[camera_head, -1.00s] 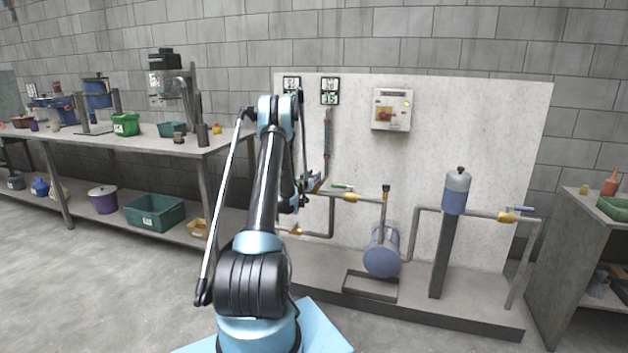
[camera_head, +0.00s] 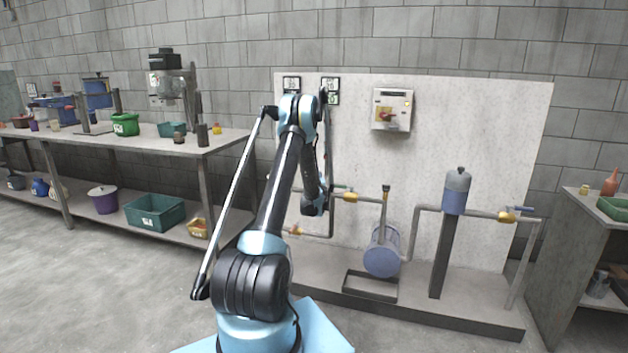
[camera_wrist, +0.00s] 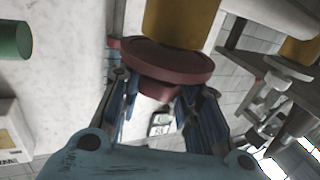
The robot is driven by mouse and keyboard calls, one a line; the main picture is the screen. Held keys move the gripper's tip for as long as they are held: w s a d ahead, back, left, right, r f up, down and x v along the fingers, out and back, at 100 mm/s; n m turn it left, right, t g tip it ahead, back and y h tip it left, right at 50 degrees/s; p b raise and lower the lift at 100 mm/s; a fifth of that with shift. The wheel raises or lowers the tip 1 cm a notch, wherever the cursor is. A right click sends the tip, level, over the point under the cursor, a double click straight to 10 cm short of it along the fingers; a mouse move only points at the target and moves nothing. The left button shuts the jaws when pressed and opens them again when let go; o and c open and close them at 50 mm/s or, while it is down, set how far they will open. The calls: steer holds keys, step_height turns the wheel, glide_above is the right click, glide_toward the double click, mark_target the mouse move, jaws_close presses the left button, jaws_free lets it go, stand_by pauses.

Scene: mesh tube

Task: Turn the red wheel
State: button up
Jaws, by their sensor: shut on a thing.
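The red wheel (camera_wrist: 168,62) shows in the wrist view, a round dull-red disc with a narrower part below it, joined to a yellow valve body (camera_wrist: 182,18). My gripper (camera_wrist: 157,102) has its two blue-grey fingers on either side of the wheel's narrower near part, shut on it. How much of the wheel lies inside the fingers is partly hidden by them. In the head view my arm stands in front of the panel (camera_head: 450,130), and my gripper and the red wheel cannot be made out there.
Pipes with yellow valves (camera_head: 350,197) run along the panel, with a blue tank (camera_head: 382,255) and a blue-grey cylinder (camera_head: 456,192) to the right. A green handle (camera_wrist: 14,41) is near my gripper at left. A workbench (camera_head: 150,142) stands left; the front floor is clear.

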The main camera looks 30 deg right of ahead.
steer(key=shift+a, duration=0.1)
steer(key=o, duration=1)
steer(key=shift+o, duration=0.4)
steer(key=v, duration=1.2)
